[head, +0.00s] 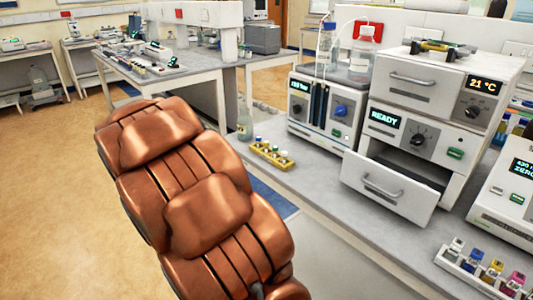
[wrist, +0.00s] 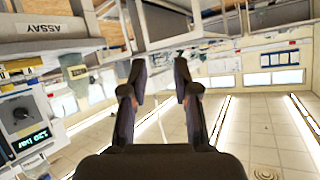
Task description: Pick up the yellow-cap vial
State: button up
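A yellow-cap vial (head: 494,268) stands in a white rack (head: 468,269) on the bench at the lower right of the head view. It stands between a blue-cap vial (head: 475,256) and a pink-cap vial (head: 516,280); a pale-cap vial (head: 456,244) is at the rack's far end. My gripper (wrist: 160,75) shows in the wrist view with its two dark fingers apart and nothing between them. The vial rack cannot be made out in the wrist view. My copper arm fills the middle of the head view, and the gripper is not visible there.
A yellow rack (head: 272,154) with small vials sits on the bench at left. An oven with an open lower drawer (head: 387,188) juts toward the bench front. A white instrument (head: 508,200) stands behind the white rack. Bare bench (head: 345,200) lies before the drawer.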

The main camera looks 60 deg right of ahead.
jog(key=s+d+f+m+g+h+b, duration=0.1)
jog(key=s+d+m+g+h, duration=0.15)
jog(key=d, duration=0.45)
jog(key=s+d+f+m+g+h, duration=0.1)
jog(key=s+d+m+g+h, duration=0.2)
jog(key=d, duration=0.5)
jog(key=m+g+h+b, duration=0.1)
jog(key=m+g+h, duration=0.2)
jog(key=g+h, duration=0.15)
send_near(265, 144)
jog(key=d, duration=0.4)
jog(key=shift+n, duration=0.25)
jog(key=shift+s+d+p, duration=0.2)
jog(key=shift+d+p, duration=0.25)
jog(key=shift+d, duration=3.15)
jog(key=shift+c, duration=0.2)
jog(key=shift+r, duration=0.1)
jog(key=c, duration=0.5)
